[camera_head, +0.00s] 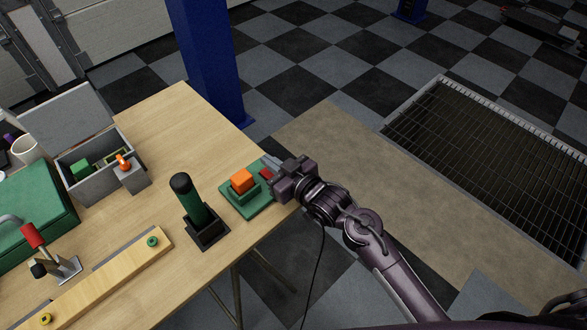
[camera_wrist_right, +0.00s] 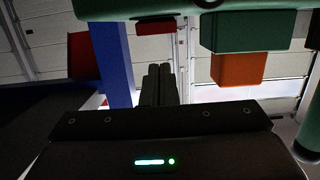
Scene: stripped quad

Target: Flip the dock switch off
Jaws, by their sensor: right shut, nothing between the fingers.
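The green dock (camera_head: 247,211) sits near the table's right edge, with an orange block (camera_head: 242,180) in its raised holder. A small red part (camera_head: 266,173), seemingly the dock switch, is beside the block and partly hidden by my right gripper (camera_head: 270,161). Whether it is on or off cannot be told. In the right wrist view the scene appears upside down, with the red part (camera_wrist_right: 155,28) beyond the shut, empty fingertips (camera_wrist_right: 160,70); contact is unclear. The orange block (camera_wrist_right: 238,69) is to the right there. My left gripper is not in view.
A green cylinder with a black top (camera_head: 187,197) stands in a dark holder left of the dock. A grey open box (camera_head: 90,182), a small grey block with an orange top (camera_head: 133,181) and a wooden strip (camera_head: 100,284) are farther left. A blue pillar (camera_head: 205,60) rises behind the table.

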